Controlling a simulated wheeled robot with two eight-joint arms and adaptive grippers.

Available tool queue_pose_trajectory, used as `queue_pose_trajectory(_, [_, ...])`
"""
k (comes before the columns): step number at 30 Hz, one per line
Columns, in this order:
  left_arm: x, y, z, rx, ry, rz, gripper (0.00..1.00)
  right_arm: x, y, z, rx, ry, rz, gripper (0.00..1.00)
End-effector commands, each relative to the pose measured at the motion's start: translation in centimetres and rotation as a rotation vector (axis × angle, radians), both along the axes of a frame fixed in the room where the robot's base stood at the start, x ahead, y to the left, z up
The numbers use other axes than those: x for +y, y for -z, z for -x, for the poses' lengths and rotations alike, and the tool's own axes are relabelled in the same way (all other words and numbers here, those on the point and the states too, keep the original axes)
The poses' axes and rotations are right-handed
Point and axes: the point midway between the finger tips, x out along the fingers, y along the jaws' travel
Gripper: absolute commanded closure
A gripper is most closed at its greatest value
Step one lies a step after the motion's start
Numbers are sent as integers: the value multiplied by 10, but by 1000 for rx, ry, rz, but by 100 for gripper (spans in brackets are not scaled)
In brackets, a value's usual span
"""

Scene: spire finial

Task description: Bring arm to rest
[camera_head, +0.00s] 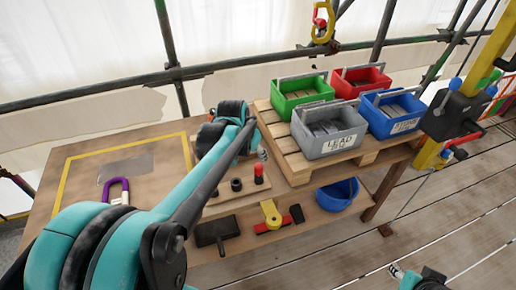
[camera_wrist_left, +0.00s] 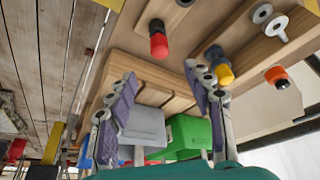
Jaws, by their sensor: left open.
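My left arm reaches from the lower left across the wooden workbench (camera_head: 62,190). Its gripper (camera_head: 262,154) is near the tool rack (camera_head: 238,203), mostly hidden by the arm in the head view. In the left wrist view the left gripper (camera_wrist_left: 160,85) has its two purple-padded fingers spread, with nothing held between them. Beyond them show the rack's red-topped peg (camera_wrist_left: 158,42), a grey bin (camera_wrist_left: 145,125) and a green bin (camera_wrist_left: 188,135). A small part of my right arm shows at the bottom right, with its gripper (camera_head: 396,270) too small to read.
A pallet (camera_head: 292,160) holds a grey bin (camera_head: 328,145), green bin (camera_head: 285,103), red bin (camera_head: 375,78) and blue bin (camera_head: 405,125). Scaffold poles run behind.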

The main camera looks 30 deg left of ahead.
Motion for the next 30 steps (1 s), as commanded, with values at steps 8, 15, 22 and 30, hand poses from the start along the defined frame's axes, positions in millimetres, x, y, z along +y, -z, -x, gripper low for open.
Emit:
queue_pose_trajectory(8, [-4, -1, 2, -3, 2, -1, 48, 0, 0, 0, 0, 0, 0, 60])
queue_pose_trajectory(15, [-63, -14, 45, -64, 27, -18, 48, 0, 0, 0, 0, 0, 0, 60])
queue_pose_trajectory(22, [-124, -7, 108, -161, 60, -22, 48, 0, 0, 0, 0, 0, 0, 60])
queue_pose_trajectory(30, [-150, 8, 142, -223, 79, -12, 48, 0, 0, 0, 0, 0, 0, 60])
